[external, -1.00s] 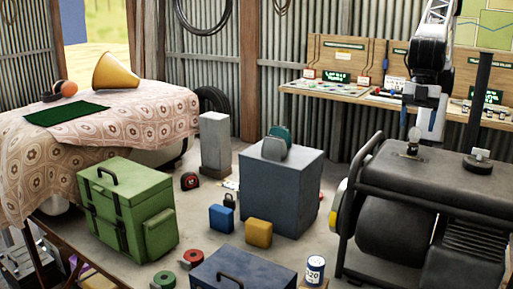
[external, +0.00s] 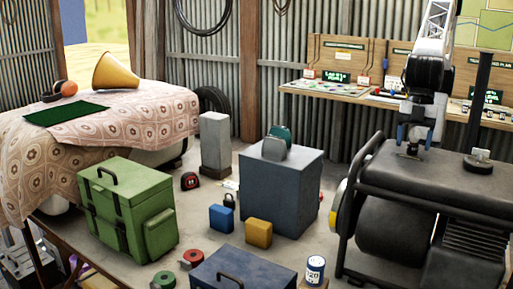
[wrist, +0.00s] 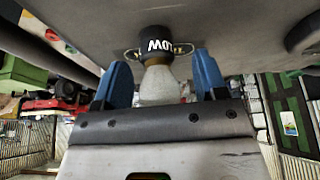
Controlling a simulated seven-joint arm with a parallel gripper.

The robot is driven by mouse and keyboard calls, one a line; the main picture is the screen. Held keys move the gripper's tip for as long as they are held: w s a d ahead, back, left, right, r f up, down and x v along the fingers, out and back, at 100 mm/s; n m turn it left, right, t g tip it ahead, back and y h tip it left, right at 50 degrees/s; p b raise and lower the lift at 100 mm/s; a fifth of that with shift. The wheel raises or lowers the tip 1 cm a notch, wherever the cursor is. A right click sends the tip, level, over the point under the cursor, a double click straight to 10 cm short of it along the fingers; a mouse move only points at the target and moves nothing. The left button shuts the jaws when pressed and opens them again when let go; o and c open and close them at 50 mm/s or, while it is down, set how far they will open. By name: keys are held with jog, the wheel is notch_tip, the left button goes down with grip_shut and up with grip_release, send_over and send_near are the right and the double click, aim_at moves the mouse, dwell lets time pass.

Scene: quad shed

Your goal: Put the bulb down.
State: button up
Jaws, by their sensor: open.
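A pale bulb (wrist: 158,86) shows in the wrist view between my two blue fingers. My gripper (wrist: 161,74) is open, with a finger on each side of the bulb and visible gaps at the fingertips. In the external view my gripper (external: 414,140) is low over the machine's top, and the bulb is mostly hidden behind the fingers.
A dark post with a pale fitting (external: 480,154) stands right of my gripper on the machine's top. A workbench (external: 345,93) with panels is behind.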

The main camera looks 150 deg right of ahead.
aim_at(416, 127)
jog(key=c, duration=1)
jog(key=shift+r, duration=0.1)
jog(key=shift+r, duration=0.9)
jog(key=shift+v, duration=0.85)
jog(key=s, duration=0.5)
jog(key=s+r, duration=0.1)
jog(key=s, duration=0.9)
jog(key=shift+s+d+r, duration=0.15)
jog(key=shift+d+r, duration=0.05)
